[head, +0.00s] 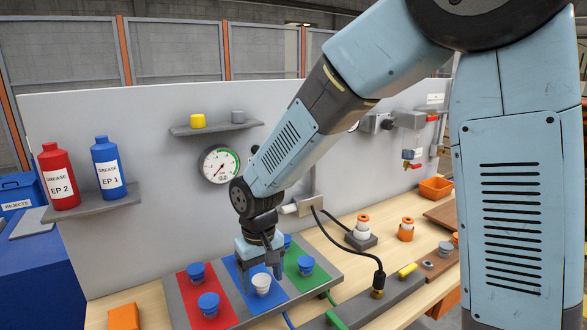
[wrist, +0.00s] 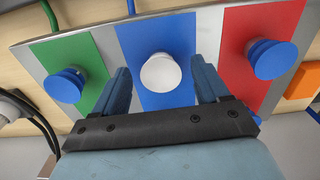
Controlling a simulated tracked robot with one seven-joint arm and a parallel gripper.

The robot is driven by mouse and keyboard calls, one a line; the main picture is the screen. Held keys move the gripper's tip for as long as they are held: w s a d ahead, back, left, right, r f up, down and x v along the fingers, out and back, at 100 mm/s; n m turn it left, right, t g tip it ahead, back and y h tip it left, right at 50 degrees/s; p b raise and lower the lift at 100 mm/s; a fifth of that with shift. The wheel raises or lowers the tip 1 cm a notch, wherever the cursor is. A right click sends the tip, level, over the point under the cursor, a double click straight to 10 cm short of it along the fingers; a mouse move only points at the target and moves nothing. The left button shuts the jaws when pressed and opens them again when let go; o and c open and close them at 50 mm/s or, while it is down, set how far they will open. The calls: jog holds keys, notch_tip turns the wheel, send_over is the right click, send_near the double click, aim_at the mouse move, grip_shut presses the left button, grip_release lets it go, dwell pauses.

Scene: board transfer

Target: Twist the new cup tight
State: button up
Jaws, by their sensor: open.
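A white cup (head: 261,284) stands on the blue field (head: 283,296) of a grey board (head: 325,272) on the bench. In the wrist view the white cup (wrist: 160,72) is in the middle, between my finger tips. My gripper (head: 261,276) points down over it and is open. In the wrist view my gripper (wrist: 161,80) has one finger on each side of the cup, with gaps showing. I cannot tell how tightly the cup sits on its mount, which is hidden beneath it.
Blue cups stand on the red field (head: 228,312) and the green field (head: 303,282); another blue cup (head: 287,240) shows behind my gripper. A black cable with a brass fitting (head: 378,284) is to the right. Orange-and-white parts (head: 362,228) stand farther back. An orange block (head: 124,317) lies left.

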aim_at(262, 279)
jog(key=shift+r, duration=0.1)
notch_tip(262, 279, up, 13)
jog(key=s+d+r+m+t, duration=0.1)
jog(key=d+r+m, duration=0.15)
jog(key=d, duration=0.65)
jog(key=s+d+r+m+t, duration=0.15)
jog(key=d+r, duration=0.25)
jog(key=d, duration=0.5)
jog(key=s+d+m+t, duration=0.2)
jog(key=s+d, duration=0.6)
jog(key=d, duration=0.4)
jog(key=shift+s+d+m+t, duration=0.15)
jog(key=shift+d+m+t, duration=0.15)
jog(key=shift+t, duration=0.25)
jog(key=shift+f, duration=0.1)
